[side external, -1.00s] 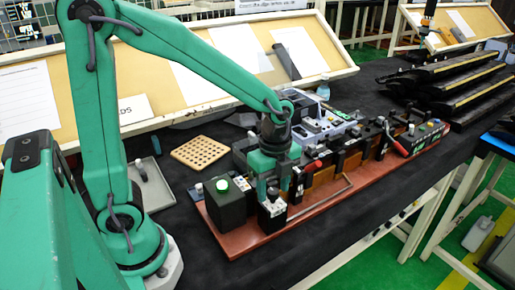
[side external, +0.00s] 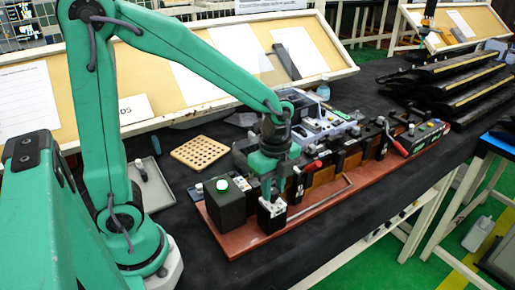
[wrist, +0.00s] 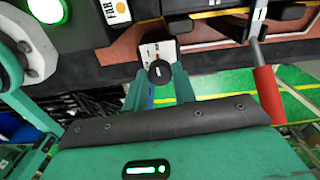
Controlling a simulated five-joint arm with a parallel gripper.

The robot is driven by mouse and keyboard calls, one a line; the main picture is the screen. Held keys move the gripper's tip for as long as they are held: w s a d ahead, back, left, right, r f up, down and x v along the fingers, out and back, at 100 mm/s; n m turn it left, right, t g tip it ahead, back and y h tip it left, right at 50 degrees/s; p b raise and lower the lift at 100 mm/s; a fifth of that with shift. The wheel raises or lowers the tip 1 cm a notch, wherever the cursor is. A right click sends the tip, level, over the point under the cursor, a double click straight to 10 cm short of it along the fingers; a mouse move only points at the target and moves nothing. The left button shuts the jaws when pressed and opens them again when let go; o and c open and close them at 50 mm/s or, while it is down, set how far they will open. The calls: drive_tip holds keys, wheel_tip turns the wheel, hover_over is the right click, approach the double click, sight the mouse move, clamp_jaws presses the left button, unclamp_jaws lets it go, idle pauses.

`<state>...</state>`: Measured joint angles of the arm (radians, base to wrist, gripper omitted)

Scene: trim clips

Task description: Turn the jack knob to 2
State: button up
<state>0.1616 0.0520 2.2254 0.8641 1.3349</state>
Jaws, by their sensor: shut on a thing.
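The jack knob (wrist: 159,72) is a small round black knob with a white pointer line, between my fingertips in the wrist view. A white marked plate (wrist: 158,50) lies beside it; its figures are too small to read. In the side external view the plate tops a black box (side external: 271,217) at the near edge of the red-brown board. My gripper (side external: 268,196) points down onto that box, and its fingers hide the knob there. In the wrist view my gripper (wrist: 160,80) is shut on the knob, one finger on each side.
A black box with a green-white button (side external: 223,185) stands just left. A red-handled lever (wrist: 268,95) is close on the right in the wrist view. More devices line the red-brown board (side external: 310,212). A perforated tan plate (side external: 199,152) lies behind on dark cloth.

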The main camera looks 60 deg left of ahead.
sight(273, 190)
drive_tip(key=n, duration=0.4)
drive_tip(key=shift+n, duration=0.3)
drive_tip(key=n, duration=0.8)
drive_tip(key=shift+r+n, duration=0.1)
drive_tip(key=shift+n, duration=2.2)
drive_tip(key=o, duration=1)
drive_tip(key=shift+r, duration=3.85)
